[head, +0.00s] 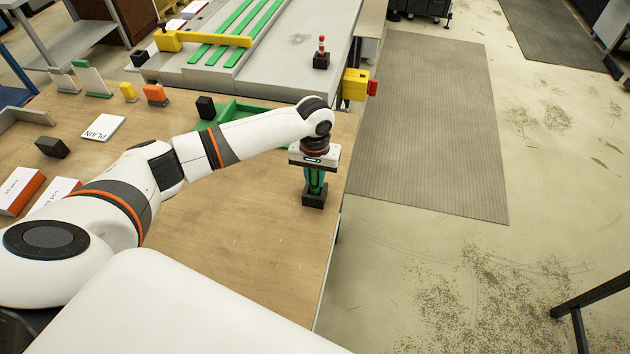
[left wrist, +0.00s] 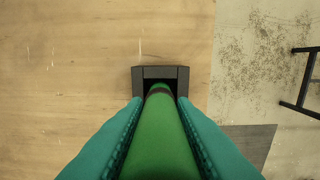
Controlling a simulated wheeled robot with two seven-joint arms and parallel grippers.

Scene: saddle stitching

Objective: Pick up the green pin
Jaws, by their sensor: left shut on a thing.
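The green pin (left wrist: 158,140) stands upright between the teal fingers of my left gripper (left wrist: 160,112) in the left wrist view. The fingers press on it from both sides, and its lower end is at a black square holder (left wrist: 160,74). In the head view my left gripper (head: 315,180) points straight down over the same black holder (head: 314,196), near the right edge of the table. The fingers hide most of the pin there. I cannot tell whether the pin's lower end is still inside the holder. My right gripper is not in view.
The wooden table (head: 240,240) is bare around the holder, with its edge close on the right. A red pin stands in another black holder (head: 321,60) on the grey machine bed. A green bracket (head: 235,108), a black block (head: 52,147) and a PLAIN card (head: 103,128) lie farther left.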

